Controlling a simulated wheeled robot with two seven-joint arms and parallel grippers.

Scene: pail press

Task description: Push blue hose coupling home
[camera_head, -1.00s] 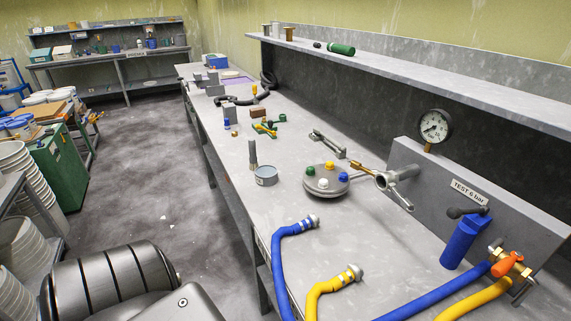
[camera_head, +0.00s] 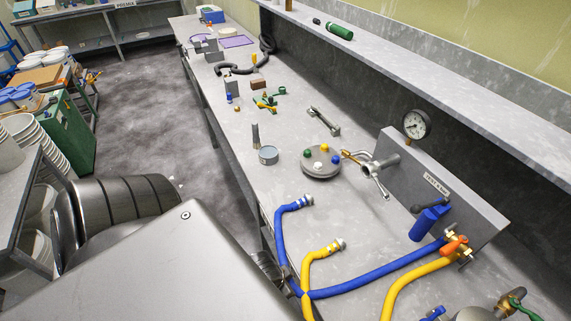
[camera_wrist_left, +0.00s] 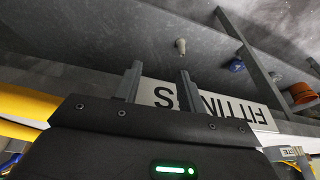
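The blue hose (camera_head: 284,235) lies on the bench, and its free end carries a pale coupling (camera_head: 306,201) near the bench's left edge. The hose's other run leads right to the brass manifold (camera_head: 456,249) with an orange handle. A yellow hose (camera_head: 308,268) with a similar end coupling (camera_head: 339,244) lies beside it. My left gripper (camera_wrist_left: 160,80) shows in the left wrist view with two fingers apart and nothing between them, before an upside-down FITTINGS sign (camera_wrist_left: 215,104). In the head view my left arm covers the lower left. My right gripper is not in view.
A round disc (camera_head: 321,170) with coloured knobs, a grey can (camera_head: 268,156) and a silver clamp-like fitting (camera_head: 376,178) stand behind the couplings. A test panel (camera_head: 440,187) with a gauge (camera_head: 415,125) is at right. Bench around the couplings is fairly clear.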

